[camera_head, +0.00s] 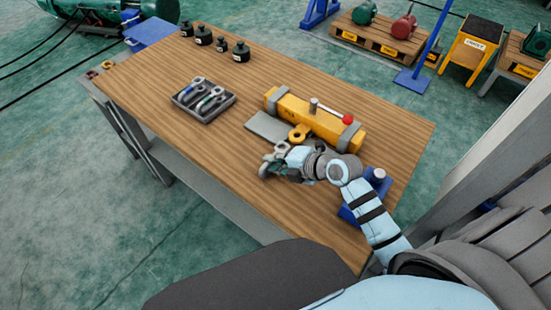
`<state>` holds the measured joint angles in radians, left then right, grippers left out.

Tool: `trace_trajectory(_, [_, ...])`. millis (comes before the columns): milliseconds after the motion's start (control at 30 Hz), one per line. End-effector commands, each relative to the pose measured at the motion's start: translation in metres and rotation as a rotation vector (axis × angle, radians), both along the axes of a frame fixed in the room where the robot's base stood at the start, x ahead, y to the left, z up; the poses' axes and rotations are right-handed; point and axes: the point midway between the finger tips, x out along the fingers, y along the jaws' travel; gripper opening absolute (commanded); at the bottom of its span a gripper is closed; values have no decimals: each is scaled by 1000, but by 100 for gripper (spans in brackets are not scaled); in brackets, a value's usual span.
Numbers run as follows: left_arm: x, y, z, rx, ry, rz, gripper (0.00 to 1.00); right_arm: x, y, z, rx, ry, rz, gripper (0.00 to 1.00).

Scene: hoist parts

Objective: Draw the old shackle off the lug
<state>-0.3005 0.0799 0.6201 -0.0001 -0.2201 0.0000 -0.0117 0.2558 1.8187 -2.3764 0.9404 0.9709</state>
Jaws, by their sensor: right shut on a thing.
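A yellow hoist beam (325,122) with grey bands lies on the wooden table. Its yellow lug (299,133) sticks out on the near side and has a hole. My right gripper (272,161) is just in front and to the left of the lug, low over the table. It is shut on a small grey part, which looks like the old shackle (281,147); the fingers hide most of it. I cannot tell whether the shackle is still around the lug or clear of it. My left gripper is out of view.
A dark tray (231,99) with several shackles lies left of the beam. A grey plate (262,126) is beside the lug. A red-knobbed lever (347,118) is on the beam. Several black weights (222,44) stand at the far edge. A blue block (349,214) is beside my right arm.

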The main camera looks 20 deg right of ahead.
Motion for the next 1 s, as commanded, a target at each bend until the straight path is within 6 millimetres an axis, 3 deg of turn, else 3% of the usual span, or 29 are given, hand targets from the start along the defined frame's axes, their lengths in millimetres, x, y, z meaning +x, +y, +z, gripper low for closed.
trace_trajectory(33, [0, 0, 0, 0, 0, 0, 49, 0, 0, 0, 0, 0, 0, 0])
trace_trajectory(67, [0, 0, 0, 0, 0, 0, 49, 0, 0, 0, 0, 0, 0, 13])
trace_trajectory(200, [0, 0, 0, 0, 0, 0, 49, 0, 0, 0, 1, 0, -1, 35])
trace_trajectory(733, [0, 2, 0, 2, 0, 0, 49, -4, -5, 2, -2, 0, -3, 35])
trace_trajectory(1000, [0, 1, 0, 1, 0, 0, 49, -41, -27, 30, -9, 2, -1, 35])
